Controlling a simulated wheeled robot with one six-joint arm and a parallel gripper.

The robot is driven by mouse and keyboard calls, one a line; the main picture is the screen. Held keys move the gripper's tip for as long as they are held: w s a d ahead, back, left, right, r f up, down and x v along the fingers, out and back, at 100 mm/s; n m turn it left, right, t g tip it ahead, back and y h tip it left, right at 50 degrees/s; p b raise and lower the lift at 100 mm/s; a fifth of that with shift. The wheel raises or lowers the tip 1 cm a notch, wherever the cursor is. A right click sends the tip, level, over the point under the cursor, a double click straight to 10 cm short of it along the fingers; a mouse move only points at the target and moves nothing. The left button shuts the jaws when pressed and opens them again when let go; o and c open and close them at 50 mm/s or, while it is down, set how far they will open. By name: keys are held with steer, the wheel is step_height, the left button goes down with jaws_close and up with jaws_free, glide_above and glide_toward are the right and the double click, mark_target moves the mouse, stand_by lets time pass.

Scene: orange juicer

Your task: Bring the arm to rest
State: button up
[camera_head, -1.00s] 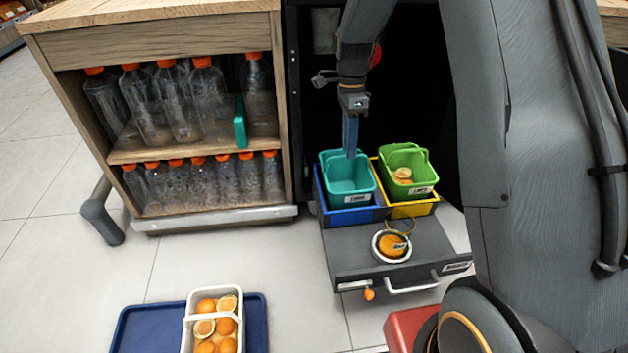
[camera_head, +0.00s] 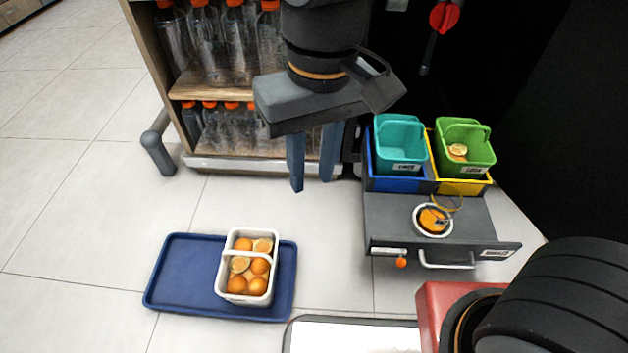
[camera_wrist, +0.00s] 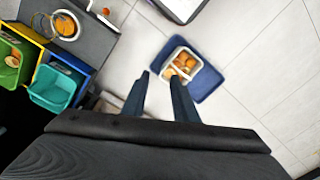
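My gripper (camera_head: 312,160) hangs in the upper middle of the head view, fingers pointing down. Its two blue-grey fingers are apart with nothing between them; the gap also shows in the wrist view (camera_wrist: 160,82). In the head view it is above the floor, left of the drawer unit and above and beyond the white basket (camera_head: 248,266) of oranges. That basket stands on a blue tray (camera_head: 185,275) on the floor. It also shows in the wrist view (camera_wrist: 181,67), beyond the fingertips.
A wooden shelf (camera_head: 200,85) of bottles stands behind my gripper. The floor at left is clear.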

steer(key=s+n, duration=0.1)
steer(key=s, duration=0.1)
steer(key=s+n, duration=0.1)
steer(key=s, duration=0.1)
steer(key=shift+s+d+f+n, duration=0.1)
steer(key=shift+d+n, duration=0.1)
steer(key=shift+n, duration=0.2)
steer(key=d+r+m+p, duration=0.3)
steer(key=d+r+p, duration=0.4)
steer(key=r+p, duration=0.5)
steer(key=d+r+m+p, duration=0.3)
steer(key=d+r+p, duration=0.4)
steer(key=r+p, duration=0.5)
steer(key=d+r+m+p, duration=0.2)
steer(key=d+r+p, duration=0.5)
steer(key=p, duration=1.4)
steer(key=shift+d+r+m+h, duration=0.2)
steer(key=shift+r+m+h, duration=0.15)
steer(key=shift+r, duration=2.5)
